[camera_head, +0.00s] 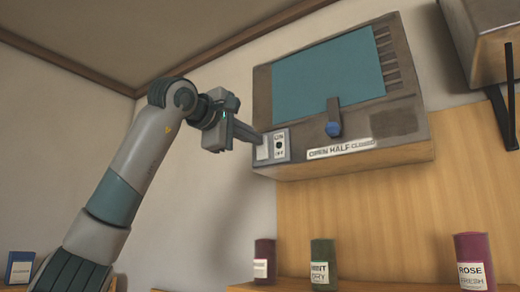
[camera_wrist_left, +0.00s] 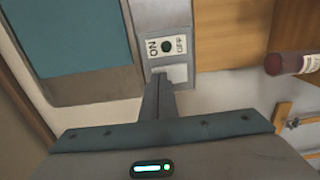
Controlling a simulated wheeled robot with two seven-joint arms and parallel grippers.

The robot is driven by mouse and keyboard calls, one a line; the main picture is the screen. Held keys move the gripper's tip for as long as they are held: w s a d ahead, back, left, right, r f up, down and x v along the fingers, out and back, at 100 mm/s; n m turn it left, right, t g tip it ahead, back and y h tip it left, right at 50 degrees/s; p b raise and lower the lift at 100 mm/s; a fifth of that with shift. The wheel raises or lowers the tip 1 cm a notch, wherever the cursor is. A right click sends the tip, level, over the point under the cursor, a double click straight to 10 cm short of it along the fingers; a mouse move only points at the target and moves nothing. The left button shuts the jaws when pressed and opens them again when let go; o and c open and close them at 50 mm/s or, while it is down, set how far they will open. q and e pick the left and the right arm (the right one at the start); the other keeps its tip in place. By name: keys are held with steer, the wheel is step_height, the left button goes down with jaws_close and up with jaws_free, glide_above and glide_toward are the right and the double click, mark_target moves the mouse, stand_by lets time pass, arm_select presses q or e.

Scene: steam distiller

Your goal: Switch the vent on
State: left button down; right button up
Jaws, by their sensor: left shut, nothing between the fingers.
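The vent (camera_head: 335,90) is a grey-brown box with a teal front panel, high on the wall. At its lower left corner is a switch plate with an ON/OFF label (camera_head: 280,145), which also shows in the left wrist view (camera_wrist_left: 167,46). Beside the label is a pale rocker (camera_wrist_left: 175,73); I cannot tell which way it is set. My left gripper (camera_head: 258,138) is shut and empty, its fingertips (camera_wrist_left: 158,82) at the rocker's edge. I cannot tell whether they touch it. My right gripper is not in view.
A blue-knobbed lever (camera_head: 333,128) sits on the vent above an OPEN/HALF/CLOSED label (camera_head: 340,149). Labelled jars, including a ROSE one (camera_head: 473,262), stand on a wooden shelf below. Another box (camera_head: 485,35) is mounted at the upper right. Wall space below the gripper is clear.

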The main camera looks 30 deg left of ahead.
arm_select(q)
steer(key=shift+w, duration=0.2)
steer(key=shift+s, duration=0.15)
steer(key=s+b, duration=0.1)
steer(key=s, duration=0.5)
steer(key=shift+s+a, duration=0.25)
steer(key=shift+s, duration=0.15)
steer(key=shift+w, duration=0.1)
stand_by(0.3)
steer(key=shift+f, duration=0.1)
